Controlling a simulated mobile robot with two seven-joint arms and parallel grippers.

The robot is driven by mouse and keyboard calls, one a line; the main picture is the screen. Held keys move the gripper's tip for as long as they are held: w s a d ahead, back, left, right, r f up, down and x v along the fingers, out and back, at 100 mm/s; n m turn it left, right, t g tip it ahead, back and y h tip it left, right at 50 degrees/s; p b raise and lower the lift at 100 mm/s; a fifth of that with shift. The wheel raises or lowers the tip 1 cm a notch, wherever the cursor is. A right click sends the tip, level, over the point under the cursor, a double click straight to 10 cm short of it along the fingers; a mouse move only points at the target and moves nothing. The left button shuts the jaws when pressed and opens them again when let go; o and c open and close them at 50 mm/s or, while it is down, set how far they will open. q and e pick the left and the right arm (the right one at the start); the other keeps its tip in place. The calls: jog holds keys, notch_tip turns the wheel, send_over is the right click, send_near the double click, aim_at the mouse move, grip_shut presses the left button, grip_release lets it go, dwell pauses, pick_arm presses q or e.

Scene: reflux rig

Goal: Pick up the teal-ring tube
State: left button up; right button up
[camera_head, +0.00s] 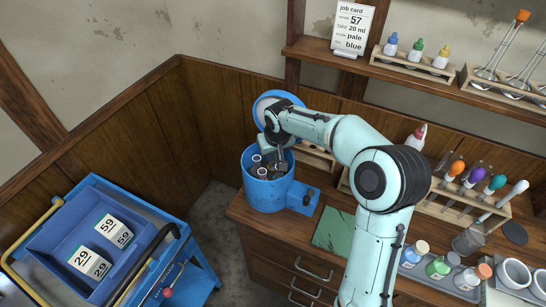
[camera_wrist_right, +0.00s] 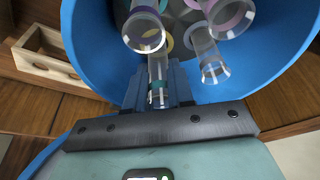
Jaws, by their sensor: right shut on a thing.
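The blue bucket (camera_head: 262,203) stands at the bench's left end with several clear tubes in it; its blue inner wall (camera_wrist_right: 92,50) fills the upper right wrist view. My right gripper (camera_head: 275,160) reaches down into the bucket mouth. In the right wrist view its fingers (camera_wrist_right: 158,92) are shut on a clear tube with a teal ring (camera_wrist_right: 158,84). The tube's lower part is hidden by other tubes. A tube with a purple ring (camera_wrist_right: 145,30) is close above it, and another clear tube (camera_wrist_right: 208,58) lies to its right. My left gripper is out of view.
A blue cart (camera_head: 150,212) with number cards stands at left. Wooden racks of bottles and droppers (camera_head: 465,190) line the bench at right. A green mat (camera_head: 334,232) lies beside the bucket.

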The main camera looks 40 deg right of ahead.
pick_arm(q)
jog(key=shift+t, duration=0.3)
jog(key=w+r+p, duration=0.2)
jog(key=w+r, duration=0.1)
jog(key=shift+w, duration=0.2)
pick_arm(e)
notch_tip(320, 180, up, 26)
jog(key=shift+r, duration=0.15)
